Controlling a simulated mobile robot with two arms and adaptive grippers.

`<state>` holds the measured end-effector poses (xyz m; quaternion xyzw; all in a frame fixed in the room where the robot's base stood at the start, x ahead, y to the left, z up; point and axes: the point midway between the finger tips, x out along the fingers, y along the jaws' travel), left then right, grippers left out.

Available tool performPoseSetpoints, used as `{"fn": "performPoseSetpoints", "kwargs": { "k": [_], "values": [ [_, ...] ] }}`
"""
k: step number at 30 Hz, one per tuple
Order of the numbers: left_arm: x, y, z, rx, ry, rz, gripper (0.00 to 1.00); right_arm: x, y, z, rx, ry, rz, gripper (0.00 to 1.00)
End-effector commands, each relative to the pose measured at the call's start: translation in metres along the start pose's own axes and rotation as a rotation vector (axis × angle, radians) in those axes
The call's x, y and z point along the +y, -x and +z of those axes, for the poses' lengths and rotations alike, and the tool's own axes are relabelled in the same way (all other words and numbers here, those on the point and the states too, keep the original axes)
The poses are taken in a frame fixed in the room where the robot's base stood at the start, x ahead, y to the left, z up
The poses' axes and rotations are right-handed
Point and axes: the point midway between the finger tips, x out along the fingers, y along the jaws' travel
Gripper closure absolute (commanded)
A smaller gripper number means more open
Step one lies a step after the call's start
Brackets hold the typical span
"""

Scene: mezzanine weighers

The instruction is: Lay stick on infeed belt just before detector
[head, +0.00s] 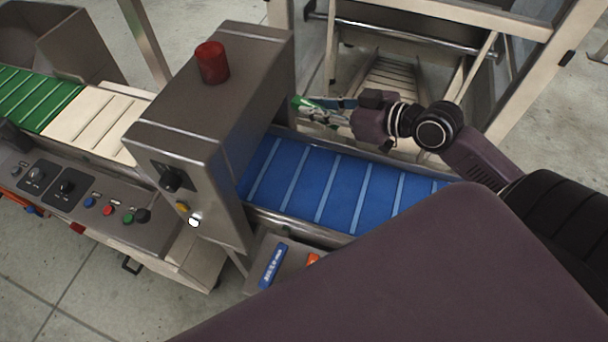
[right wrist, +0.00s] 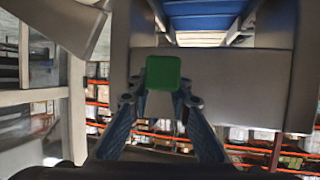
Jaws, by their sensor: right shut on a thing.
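The detector (head: 188,112) is a grey metal housing with a red beacon on top. The blue infeed belt (head: 335,190) with pale cross slats runs to the right from its opening. My right gripper (head: 318,108) is shut on a green stick (head: 301,102), beyond the belt's far edge and close to the detector's right side. In the right wrist view the stick's green square end (right wrist: 162,73) shows between the fingertips (right wrist: 160,100). The rest of the stick is hidden. The stick appears apart from the belt. My left gripper is not in view.
A blue stick (head: 272,265) and a partly hidden orange one (head: 313,258) lie on a grey tray in front of the belt. Green (head: 35,98) and cream (head: 92,122) belts lie left of the detector. A metal frame (head: 430,18) stands behind. The visible blue belt is clear.

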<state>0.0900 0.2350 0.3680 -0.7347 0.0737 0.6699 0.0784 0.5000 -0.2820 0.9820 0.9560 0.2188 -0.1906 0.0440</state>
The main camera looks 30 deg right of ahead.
Motion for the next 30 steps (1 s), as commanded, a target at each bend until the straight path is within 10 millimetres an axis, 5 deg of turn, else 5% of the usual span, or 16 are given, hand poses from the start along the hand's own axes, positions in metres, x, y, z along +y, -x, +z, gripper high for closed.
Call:
{"fn": "performPoseSetpoints", "kwargs": {
  "k": [11,24,30],
  "values": [
    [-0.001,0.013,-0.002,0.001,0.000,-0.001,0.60,0.002,-0.003,-0.015,-0.005,0.010,0.000,1.00],
    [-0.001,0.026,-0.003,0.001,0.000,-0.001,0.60,-0.059,0.009,-0.007,-0.004,0.090,-0.216,1.00],
    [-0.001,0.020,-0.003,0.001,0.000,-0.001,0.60,-0.072,0.010,0.004,0.000,0.105,-0.258,1.00]
  ]
}}
